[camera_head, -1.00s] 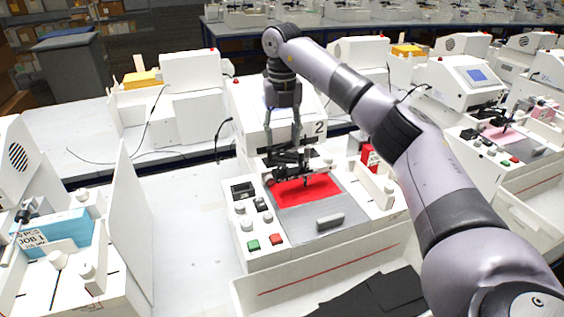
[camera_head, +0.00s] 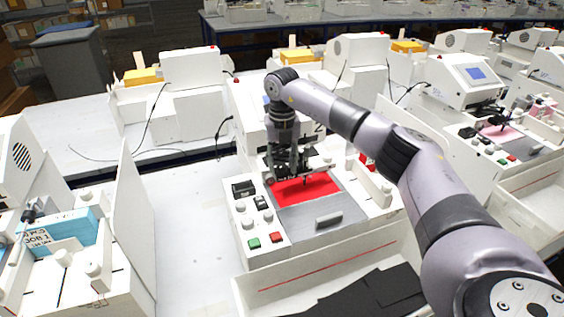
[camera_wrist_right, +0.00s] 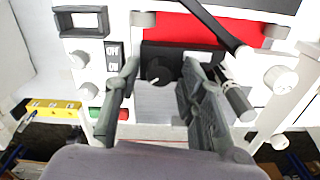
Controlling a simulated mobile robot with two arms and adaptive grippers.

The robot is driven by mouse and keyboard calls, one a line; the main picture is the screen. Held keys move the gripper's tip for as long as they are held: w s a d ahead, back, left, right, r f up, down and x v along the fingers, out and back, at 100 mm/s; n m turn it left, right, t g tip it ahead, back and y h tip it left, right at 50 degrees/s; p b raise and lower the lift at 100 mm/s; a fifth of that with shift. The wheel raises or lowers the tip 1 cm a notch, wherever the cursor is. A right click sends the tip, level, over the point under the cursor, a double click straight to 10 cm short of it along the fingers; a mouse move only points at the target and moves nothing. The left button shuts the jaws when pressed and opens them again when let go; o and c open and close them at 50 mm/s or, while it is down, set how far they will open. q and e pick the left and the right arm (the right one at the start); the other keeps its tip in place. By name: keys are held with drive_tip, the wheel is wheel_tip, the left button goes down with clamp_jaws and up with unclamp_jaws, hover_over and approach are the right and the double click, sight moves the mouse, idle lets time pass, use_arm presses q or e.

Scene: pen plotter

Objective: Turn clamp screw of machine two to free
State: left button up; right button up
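Machine two (camera_head: 345,232) is a white plotter with a red sheet (camera_head: 318,187) on its grey bed. My right gripper (camera_head: 290,172) is low over the pen carriage at the back edge of the sheet and hides most of it. In the right wrist view, a round black knob with a light mark, apparently the clamp screw (camera_wrist_right: 158,71), sits on a dark block. My right gripper (camera_wrist_right: 161,78) is open there, one finger on each side of the knob; contact cannot be made out. A grey and black pen-like barrel (camera_wrist_right: 233,97) is right of the right finger. My left gripper is not in view.
Machine two's buttons and white knobs (camera_head: 248,222) are left of the bed. A white tray (camera_head: 270,285) with black sheets (camera_head: 372,295) is in front. Other plotters stand on both sides, one with a blue pack (camera_head: 62,238). The table left of machine two is clear.

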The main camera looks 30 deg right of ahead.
clamp_jaws()
drive_tip(key=shift+n, duration=0.3)
drive_tip(key=n, duration=0.3)
drive_tip(key=shift+n, duration=0.3)
drive_tip(key=n, duration=0.4)
drive_tip(key=shift+n, duration=0.3)
drive_tip(key=n, duration=1.1)
drive_tip(key=shift+w+r, duration=0.1)
idle(0.4)
